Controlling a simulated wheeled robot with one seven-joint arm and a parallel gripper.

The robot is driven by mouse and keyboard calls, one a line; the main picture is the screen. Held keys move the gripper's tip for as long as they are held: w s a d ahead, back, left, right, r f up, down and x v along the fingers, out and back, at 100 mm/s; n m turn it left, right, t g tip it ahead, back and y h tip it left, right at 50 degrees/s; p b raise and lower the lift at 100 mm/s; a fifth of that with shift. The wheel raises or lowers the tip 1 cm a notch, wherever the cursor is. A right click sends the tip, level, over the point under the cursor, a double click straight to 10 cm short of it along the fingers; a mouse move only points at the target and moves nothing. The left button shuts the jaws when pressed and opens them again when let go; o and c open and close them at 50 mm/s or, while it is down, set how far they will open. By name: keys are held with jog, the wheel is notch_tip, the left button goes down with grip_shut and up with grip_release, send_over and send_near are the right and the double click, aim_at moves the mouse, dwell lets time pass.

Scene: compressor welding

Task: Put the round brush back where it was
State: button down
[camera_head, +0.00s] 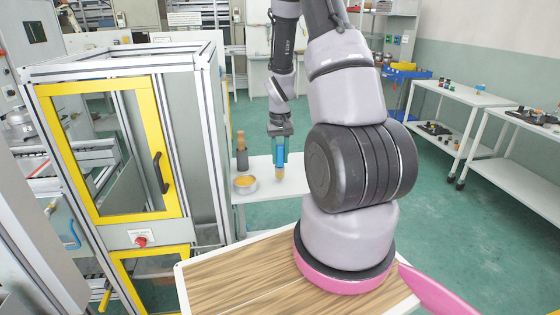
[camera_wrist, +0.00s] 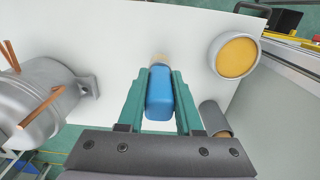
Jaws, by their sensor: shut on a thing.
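The round brush, with a blue handle (camera_head: 280,158) and a tan tip, is in my gripper (camera_head: 280,150), pointing downward over the white table (camera_head: 261,209). In the wrist view the two green fingers of my gripper (camera_wrist: 160,78) are shut on the blue handle (camera_wrist: 160,95). The tan end (camera_wrist: 158,60) shows beyond the fingers. Whether the tip touches the table I cannot tell.
A round metal dish with yellow contents (camera_head: 244,184) stands left of the brush, before a dark cylinder with a brown top (camera_head: 242,158). A grey compressor with copper pipes (camera_wrist: 38,98) is at left in the wrist view. A yellow-framed cabinet (camera_head: 118,150) stands left.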

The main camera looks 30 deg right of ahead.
jog(key=shift+f, duration=0.75)
jog(key=shift+f, duration=0.1)
jog(key=c, duration=0.6)
grip_release()
